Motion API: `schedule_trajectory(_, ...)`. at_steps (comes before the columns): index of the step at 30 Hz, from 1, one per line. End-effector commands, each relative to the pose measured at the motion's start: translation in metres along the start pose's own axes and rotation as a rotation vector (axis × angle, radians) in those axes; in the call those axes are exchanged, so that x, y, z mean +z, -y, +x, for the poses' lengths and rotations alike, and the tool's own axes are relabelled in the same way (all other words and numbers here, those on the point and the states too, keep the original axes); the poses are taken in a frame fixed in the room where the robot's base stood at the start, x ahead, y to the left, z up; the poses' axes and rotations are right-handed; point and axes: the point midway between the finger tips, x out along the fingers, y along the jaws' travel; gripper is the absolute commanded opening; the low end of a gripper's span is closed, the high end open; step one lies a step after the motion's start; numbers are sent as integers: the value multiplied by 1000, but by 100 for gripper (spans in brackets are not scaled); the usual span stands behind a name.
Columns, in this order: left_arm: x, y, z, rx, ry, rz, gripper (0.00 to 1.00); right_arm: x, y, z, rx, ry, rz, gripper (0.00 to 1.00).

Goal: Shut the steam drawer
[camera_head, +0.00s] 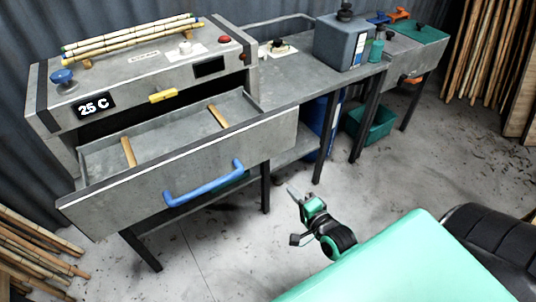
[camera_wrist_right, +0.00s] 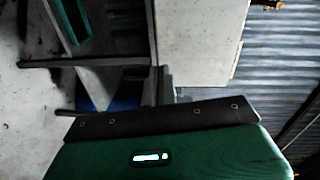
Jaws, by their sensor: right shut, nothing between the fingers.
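The steam drawer (camera_head: 112,201) is a grey metal drawer pulled well out of the steam box (camera_head: 130,85) at the left of the head view. Its blue bar handle (camera_head: 205,186) is on the front panel, and two wooden strips lie across its inside. My right gripper (camera_head: 293,190) is shut and empty, to the right of the drawer front and apart from the handle. In the right wrist view, my green wrist housing fills the bottom and the fingers cannot be made out clearly. My left gripper is not in view.
The steam box shows "25 C" and carries several rattan poles (camera_head: 130,34) on top. A grey bench (camera_head: 290,85) continues right with a grey canister (camera_head: 341,42). Rattan bundles lie at the lower left (camera_head: 35,255) and stand at the upper right. Floor before the drawer is clear.

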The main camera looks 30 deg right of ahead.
Motion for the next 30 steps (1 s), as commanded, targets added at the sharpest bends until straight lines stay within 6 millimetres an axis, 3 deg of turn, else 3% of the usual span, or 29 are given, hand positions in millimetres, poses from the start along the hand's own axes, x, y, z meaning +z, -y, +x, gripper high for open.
schedule_trajectory(1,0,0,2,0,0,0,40,-2,19,-2,-39,0,37,0)
schedule_trajectory(3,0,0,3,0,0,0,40,-3,37,-4,-75,1,77,0)
schedule_trajectory(6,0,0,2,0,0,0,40,-4,51,-5,-99,3,105,0)
schedule_trajectory(14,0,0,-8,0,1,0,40,-5,58,19,-105,3,111,0)
schedule_trajectory(30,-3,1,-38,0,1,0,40,-5,67,106,-101,3,108,0)
